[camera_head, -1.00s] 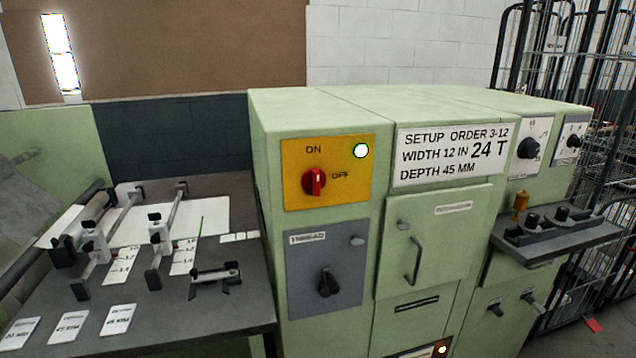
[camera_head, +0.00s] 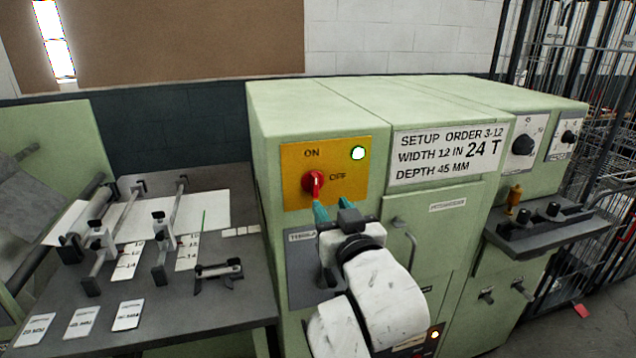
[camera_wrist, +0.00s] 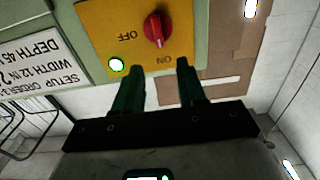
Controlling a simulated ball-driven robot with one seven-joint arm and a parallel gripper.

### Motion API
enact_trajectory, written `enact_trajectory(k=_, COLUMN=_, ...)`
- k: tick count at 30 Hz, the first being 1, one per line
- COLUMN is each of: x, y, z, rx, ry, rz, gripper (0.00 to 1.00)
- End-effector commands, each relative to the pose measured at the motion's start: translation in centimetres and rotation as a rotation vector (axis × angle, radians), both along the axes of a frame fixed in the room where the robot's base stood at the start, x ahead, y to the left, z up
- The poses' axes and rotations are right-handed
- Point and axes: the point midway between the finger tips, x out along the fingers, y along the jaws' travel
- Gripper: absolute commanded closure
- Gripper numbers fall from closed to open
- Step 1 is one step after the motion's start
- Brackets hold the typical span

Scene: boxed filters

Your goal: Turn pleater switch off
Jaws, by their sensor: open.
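The red switch knob (camera_head: 313,183) sits on a yellow panel (camera_head: 352,192) on the left front of the green machine. ON is printed above it and OFF to its right. Its ridge stands about upright, and in the wrist view the knob (camera_wrist: 156,29) has its white mark toward ON. A whitish-green lamp (camera_head: 358,153) glows on the panel. My gripper (camera_head: 333,208) is open and empty, with its teal fingers just below and right of the knob in the head view. In the upside-down wrist view, my gripper (camera_wrist: 160,68) has its fingertips short of the knob, apart from it.
A grey panel (camera_head: 300,262) below is partly hidden by my arm. A door with a handle (camera_head: 408,245) is to the right, under a setup sign (camera_head: 447,152). A control shelf (camera_head: 550,228) juts out further right. A work table (camera_head: 190,315) with guides stands left.

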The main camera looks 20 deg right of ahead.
Motion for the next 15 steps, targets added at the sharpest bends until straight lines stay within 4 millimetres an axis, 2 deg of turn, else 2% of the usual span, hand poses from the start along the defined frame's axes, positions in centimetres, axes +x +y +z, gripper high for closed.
enact_trajectory(k=15, x=8.1, y=-0.1, z=0.0, rx=0.000, ry=0.005, rz=-0.001, gripper=0.60)
